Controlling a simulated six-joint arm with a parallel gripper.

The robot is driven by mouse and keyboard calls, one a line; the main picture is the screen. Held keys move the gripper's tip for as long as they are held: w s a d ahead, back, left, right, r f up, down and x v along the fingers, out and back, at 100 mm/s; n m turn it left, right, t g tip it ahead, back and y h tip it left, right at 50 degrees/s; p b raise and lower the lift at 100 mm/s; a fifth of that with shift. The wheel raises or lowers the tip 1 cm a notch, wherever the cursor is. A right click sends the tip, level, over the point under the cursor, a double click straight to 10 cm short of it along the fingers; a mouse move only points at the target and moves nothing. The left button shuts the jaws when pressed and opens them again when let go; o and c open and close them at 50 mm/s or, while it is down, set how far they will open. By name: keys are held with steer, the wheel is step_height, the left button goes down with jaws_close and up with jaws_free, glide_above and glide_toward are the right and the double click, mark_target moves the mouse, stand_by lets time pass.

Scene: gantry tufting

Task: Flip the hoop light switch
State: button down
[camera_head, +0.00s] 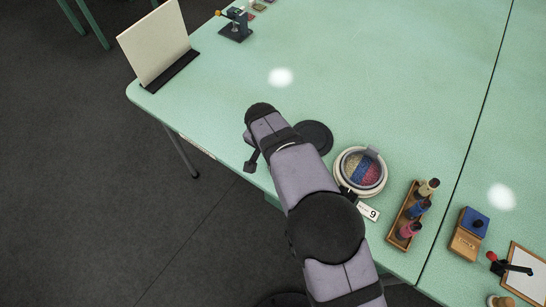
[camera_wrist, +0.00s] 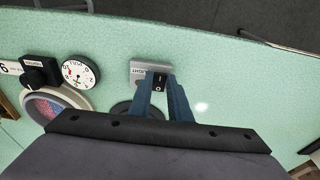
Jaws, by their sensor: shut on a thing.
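The light switch is a grey plate (camera_wrist: 137,70) labelled LIGHT, upside down in the wrist view. A black rocker (camera_wrist: 158,80) with a white mark is on it. My gripper (camera_wrist: 168,84) has blue fingers that reach down to the rocker and look shut on it, partly covering it. Which way the rocker is tipped I cannot tell. The head view hides the switch and the fingertips behind my arm. The round hoop (camera_head: 342,164) has a pale rim around coloured tufting; its edge also shows in the wrist view (camera_wrist: 32,113).
A dark round disc (camera_head: 316,134) lies between my arm and the hoop. A black knob (camera_wrist: 40,72) and a white dial (camera_wrist: 80,72) are beside the hoop. A wooden rack (camera_head: 399,222) holds coloured bottles. The green table (camera_head: 390,75) is largely clear beyond.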

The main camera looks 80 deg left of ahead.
steer(key=shift+w+a+g+h, duration=0.2)
steer(key=shift+w+g+h, duration=0.15)
steer(key=shift+g+h, duration=0.15)
steer(key=shift+r+b, duration=0.1)
steer(key=shift+b, duration=0.2)
steer(key=shift+r, duration=0.1)
steer(key=c, duration=1.6)
jaws_free()
steer(key=shift+c, duration=0.2)
steer(key=shift+r, duration=0.1)
step_height(320, 180, up, 7)
steer(key=b, duration=0.2)
